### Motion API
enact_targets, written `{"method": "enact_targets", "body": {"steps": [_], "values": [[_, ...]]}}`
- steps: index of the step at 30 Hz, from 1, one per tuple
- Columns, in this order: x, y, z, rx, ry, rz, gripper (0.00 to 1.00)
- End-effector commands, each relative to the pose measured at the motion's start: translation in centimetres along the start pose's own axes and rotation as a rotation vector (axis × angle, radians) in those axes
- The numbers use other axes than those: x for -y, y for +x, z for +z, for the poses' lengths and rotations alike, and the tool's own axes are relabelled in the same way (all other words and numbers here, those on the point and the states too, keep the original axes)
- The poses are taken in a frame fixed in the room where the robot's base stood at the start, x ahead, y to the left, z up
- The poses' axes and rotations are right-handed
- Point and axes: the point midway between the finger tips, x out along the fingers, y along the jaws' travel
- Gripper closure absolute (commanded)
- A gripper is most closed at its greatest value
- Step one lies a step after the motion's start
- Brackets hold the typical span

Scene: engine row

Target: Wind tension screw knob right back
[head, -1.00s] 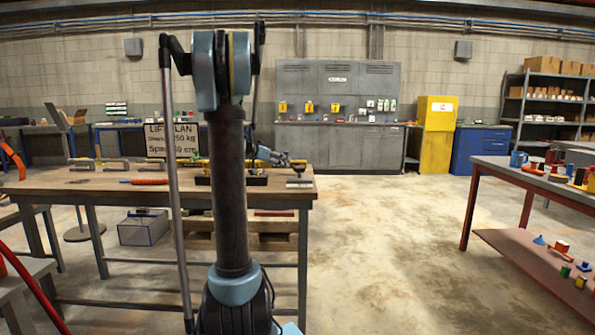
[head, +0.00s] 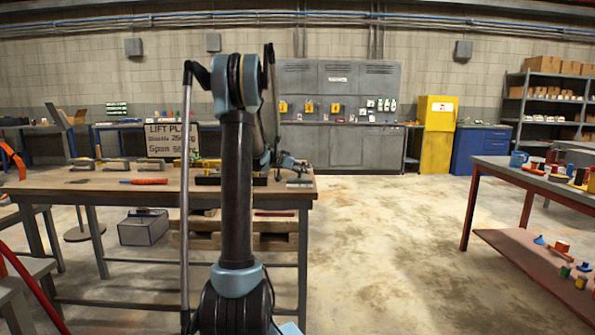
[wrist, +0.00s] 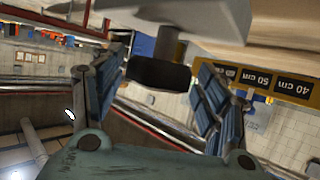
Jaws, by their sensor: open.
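My gripper (head: 290,162) is over the right end of the wooden workbench (head: 90,184). In the wrist view my gripper (wrist: 161,76) is open, with one blue-padded finger on each side of a dark, stubby knob (wrist: 158,73). The knob joins a pale grey metal part (wrist: 205,18), and gaps show between it and the pads. I take it for the tension screw knob, but its screw cannot be made out. In the head view my gripper and arm largely cover this spot, and a small grey plate (head: 300,183) shows just below.
A yellow strip (wrist: 263,82) with centimetre labels lies beyond the right finger in the wrist view. A red-handled tool (head: 148,181) and several clamp-like tools lie on the bench's left. A red-framed table (head: 485,172) stands at the right, with open floor between.

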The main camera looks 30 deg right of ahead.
Motion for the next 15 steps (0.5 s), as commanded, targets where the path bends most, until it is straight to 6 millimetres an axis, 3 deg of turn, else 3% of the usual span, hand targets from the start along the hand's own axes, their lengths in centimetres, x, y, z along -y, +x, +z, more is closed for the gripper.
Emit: {"method": "enact_targets", "body": {"steps": [9, 15], "values": [[-0.02, 0.21, 0.01, 0.000, 0.000, 0.000, 0.35], [-0.01, 0.20, 0.01, 0.000, 0.001, 0.000, 0.77]]}}
